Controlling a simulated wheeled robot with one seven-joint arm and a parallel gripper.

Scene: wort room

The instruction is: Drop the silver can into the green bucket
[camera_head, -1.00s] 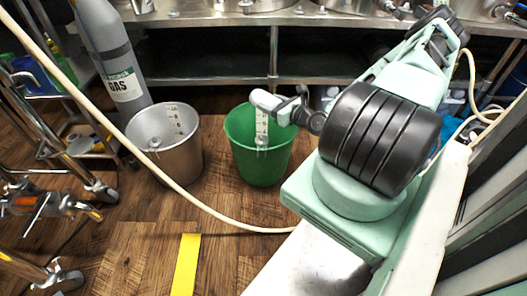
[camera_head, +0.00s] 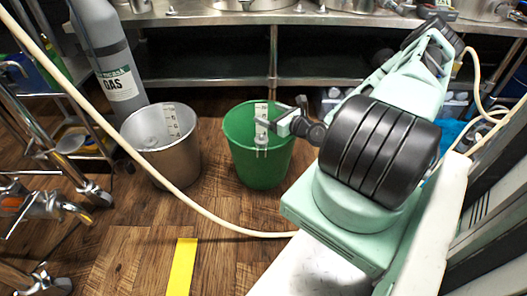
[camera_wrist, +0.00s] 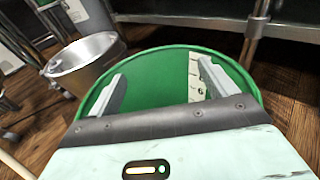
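The green bucket (camera_head: 259,166) stands on the wooden floor, upright, with a white scale strip inside its wall. In the wrist view its rim and inside (camera_wrist: 155,66) fill the space ahead of my gripper. My gripper (camera_head: 268,121) is over the bucket's mouth, its fingers (camera_wrist: 160,78) spread wide apart with nothing between them. I cannot make out the silver can in either current view; the lower part of the bucket's inside is partly hidden by my gripper and the near wall.
A metal bucket (camera_head: 162,152) stands left of the green one. A grey gas cylinder (camera_head: 110,60) is behind it. A steel bench (camera_head: 225,18) runs along the back. A pale hose (camera_head: 150,164) crosses in front. Yellow tape (camera_head: 181,268) marks the floor.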

